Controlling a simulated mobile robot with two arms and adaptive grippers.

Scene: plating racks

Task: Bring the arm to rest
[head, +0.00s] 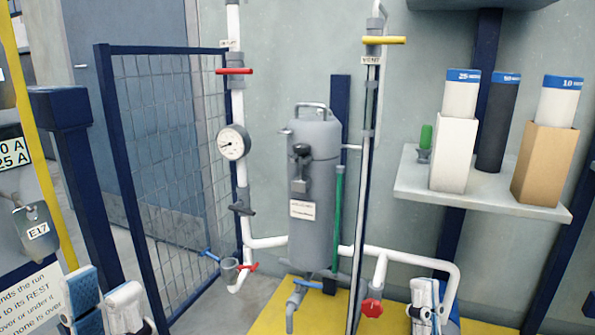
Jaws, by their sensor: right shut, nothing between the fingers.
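My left gripper (104,296) shows at the bottom left edge, its two blue-and-white fingers apart with a gap between them, so it is open. I see nothing between its fingers. My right gripper (427,304) shows at the bottom right, low in front of the yellow floor area. Its fingers are together and it holds nothing. It is to the right of the red round knob (371,307) and below the white pipe; whether it touches anything cannot be told. The rest of both arms is cut off by the lower picture edge.
A grey canister (315,190) stands mid-view among white pipes (411,257) with valves and a gauge (233,143). A shelf (480,195) at right holds cartridge boxes.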

